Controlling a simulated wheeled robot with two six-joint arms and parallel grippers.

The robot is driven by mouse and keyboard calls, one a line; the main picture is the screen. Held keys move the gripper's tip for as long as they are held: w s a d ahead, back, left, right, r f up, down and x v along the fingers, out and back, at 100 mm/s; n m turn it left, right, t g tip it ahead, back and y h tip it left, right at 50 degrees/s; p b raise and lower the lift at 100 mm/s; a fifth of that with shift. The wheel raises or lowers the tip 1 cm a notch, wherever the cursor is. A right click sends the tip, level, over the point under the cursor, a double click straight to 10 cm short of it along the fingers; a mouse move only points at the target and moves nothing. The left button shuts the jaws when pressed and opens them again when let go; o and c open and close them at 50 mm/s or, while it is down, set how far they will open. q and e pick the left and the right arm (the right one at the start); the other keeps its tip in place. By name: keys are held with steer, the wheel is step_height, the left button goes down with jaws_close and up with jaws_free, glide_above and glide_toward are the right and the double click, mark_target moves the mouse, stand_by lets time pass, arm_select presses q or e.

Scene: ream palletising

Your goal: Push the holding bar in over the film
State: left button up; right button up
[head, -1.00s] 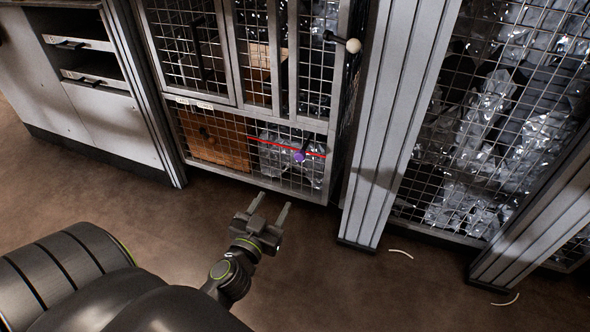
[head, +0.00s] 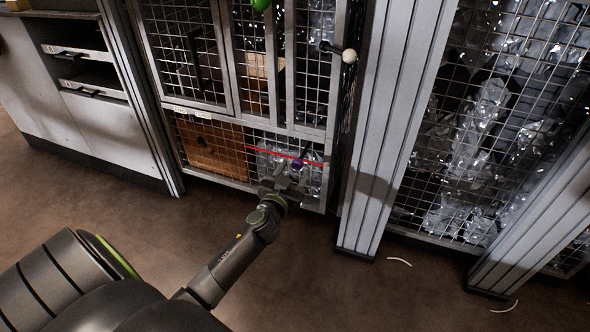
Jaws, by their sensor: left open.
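A thin red bar (head: 262,150) runs across the lower mesh panel, with a small purple knob (head: 298,163) near its right part. I take the red bar for the holding bar, but cannot be sure. Crinkled clear film (head: 314,181) shows behind the mesh there. My left gripper (head: 292,174) is open, with its fingertips at the purple knob and partly hiding it. I cannot tell whether they touch it. My right gripper is not in view.
A dark lever with a white ball (head: 349,56) sticks out from the upper cage frame. A brown box (head: 212,147) is behind the lower mesh. A grey post (head: 380,130) stands to the right. The brown floor in front is mostly clear, with small white strips (head: 399,261).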

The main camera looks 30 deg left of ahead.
arm_select(q)
steer(key=shift+x, duration=0.85)
steer(key=shift+c, duration=0.2)
jaws_close()
